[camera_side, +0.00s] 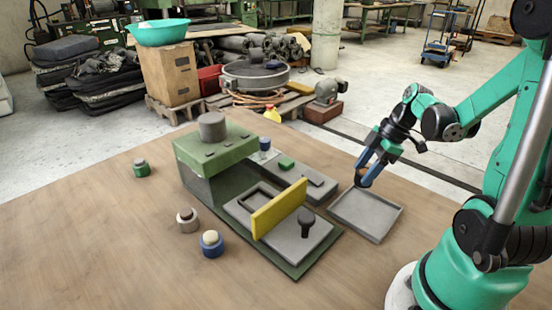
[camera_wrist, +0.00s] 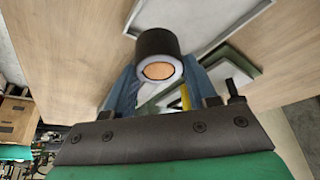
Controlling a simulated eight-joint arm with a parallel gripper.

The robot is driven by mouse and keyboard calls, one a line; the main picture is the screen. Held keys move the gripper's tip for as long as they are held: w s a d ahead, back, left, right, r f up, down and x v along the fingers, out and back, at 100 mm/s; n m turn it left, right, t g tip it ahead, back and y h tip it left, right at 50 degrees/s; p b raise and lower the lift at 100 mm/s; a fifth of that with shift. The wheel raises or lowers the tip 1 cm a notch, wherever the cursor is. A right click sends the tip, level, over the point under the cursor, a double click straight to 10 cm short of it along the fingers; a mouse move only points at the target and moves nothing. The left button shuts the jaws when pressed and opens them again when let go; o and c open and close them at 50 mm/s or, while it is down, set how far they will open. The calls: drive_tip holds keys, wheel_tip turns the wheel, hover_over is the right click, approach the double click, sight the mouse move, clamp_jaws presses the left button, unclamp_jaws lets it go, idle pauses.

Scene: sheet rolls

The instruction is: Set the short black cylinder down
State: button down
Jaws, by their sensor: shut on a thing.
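The short black cylinder (camera_wrist: 156,40) is between the blue fingers of my gripper (camera_wrist: 158,85) in the wrist view. Its near end shows a pale ring around an orange face. In the side view my gripper (camera_side: 365,172) is shut on it, with only a small dark brown part of the cylinder (camera_side: 361,174) showing between the fingertips. The gripper is over the far left edge of a shallow grey tray (camera_side: 345,222). The tray's bare floor and rim also show in the wrist view (camera_wrist: 205,42). I cannot tell how high the cylinder is above the table.
A green and grey press (camera_side: 215,150) with an upright yellow plate (camera_side: 278,208) and a black knob (camera_side: 307,218) stands left of the tray. The wooden table (camera_side: 90,240) is clear at front left.

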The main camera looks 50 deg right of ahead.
drive_tip(key=shift+f, duration=1.95)
drive_tip(key=shift+f, duration=0.1)
drive_tip(key=shift+c, duration=1.3)
unclamp_jaws()
drive_tip(key=v, duration=1.2)
drive_tip(key=w+a+m+t+h, duration=0.1)
drive_tip(key=w+a+m+t, duration=0.1)
drive_tip(key=a, duration=0.7)
drive_tip(key=w+a+m+t+h, duration=0.2)
drive_tip(key=w+a+m, duration=0.3)
drive_tip(key=a+m, duration=0.2)
drive_tip(key=a+r, duration=0.1)
drive_tip(key=a, duration=0.1)
drive_tip(key=shift+w+a, duration=0.25)
drive_tip(key=shift+a, duration=0.15)
